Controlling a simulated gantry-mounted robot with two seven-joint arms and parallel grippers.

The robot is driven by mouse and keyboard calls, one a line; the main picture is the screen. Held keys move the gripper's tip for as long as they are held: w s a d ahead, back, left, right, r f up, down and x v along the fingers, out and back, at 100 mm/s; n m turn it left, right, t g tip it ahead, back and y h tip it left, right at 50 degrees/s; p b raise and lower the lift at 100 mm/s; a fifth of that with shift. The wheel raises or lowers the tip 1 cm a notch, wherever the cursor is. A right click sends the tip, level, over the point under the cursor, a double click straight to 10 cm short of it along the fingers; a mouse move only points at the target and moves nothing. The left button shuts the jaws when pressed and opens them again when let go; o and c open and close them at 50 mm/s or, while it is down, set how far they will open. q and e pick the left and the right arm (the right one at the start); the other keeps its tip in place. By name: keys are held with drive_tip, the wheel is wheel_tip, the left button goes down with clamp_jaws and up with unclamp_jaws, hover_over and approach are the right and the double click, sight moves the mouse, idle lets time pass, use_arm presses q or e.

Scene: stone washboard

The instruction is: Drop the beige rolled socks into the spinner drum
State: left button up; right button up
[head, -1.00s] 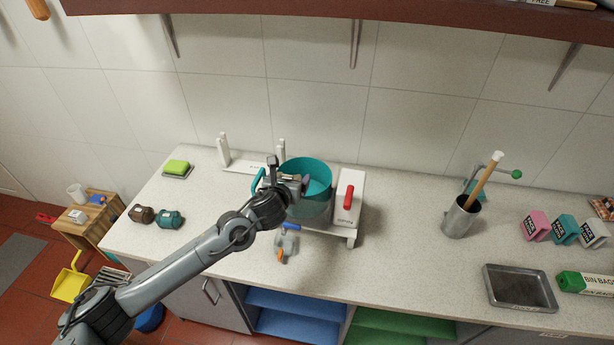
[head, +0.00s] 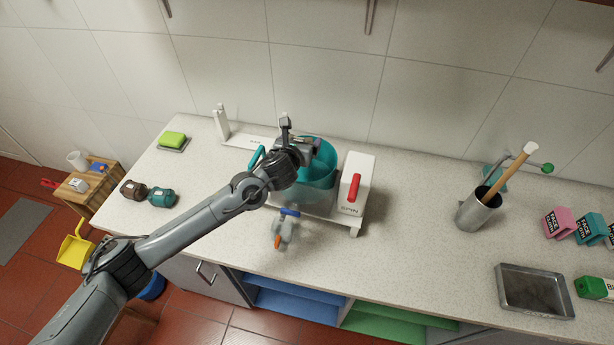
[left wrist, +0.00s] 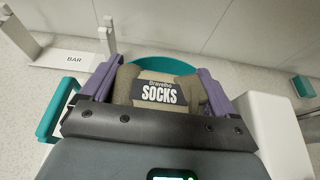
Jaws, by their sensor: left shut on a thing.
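My left gripper (head: 305,148) is over the teal spinner drum (head: 318,190), by its back left part in the head view. In the left wrist view its purple fingers (left wrist: 158,76) are shut on the beige rolled socks (left wrist: 150,97), which carry a dark "SOCKS" label. The drum's teal rim (left wrist: 165,62) shows just behind the socks in that view. The gripper hides most of the socks in the head view, and their exact height over the rim is hard to tell. My right gripper is not in view.
The spinner's white side housing with a red handle (head: 355,187) stands right of the drum. Brown (head: 133,189) and teal (head: 161,197) rolled bundles lie at the counter's left. A metal cup (head: 478,210) and tray (head: 534,291) are at right.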

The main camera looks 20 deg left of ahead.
use_arm(q)
drive_tip(key=shift+f+b, duration=0.7)
drive_tip(key=shift+f, duration=0.6)
drive_tip(key=o, duration=0.9)
wheel_tip(320, 180, up, 4)
hover_over(303, 183)
drive_tip(key=a, duration=0.3)
drive_tip(key=shift+r+b, duration=0.1)
drive_tip(key=shift+b, duration=0.2)
drive_tip(key=shift+s, duration=0.1)
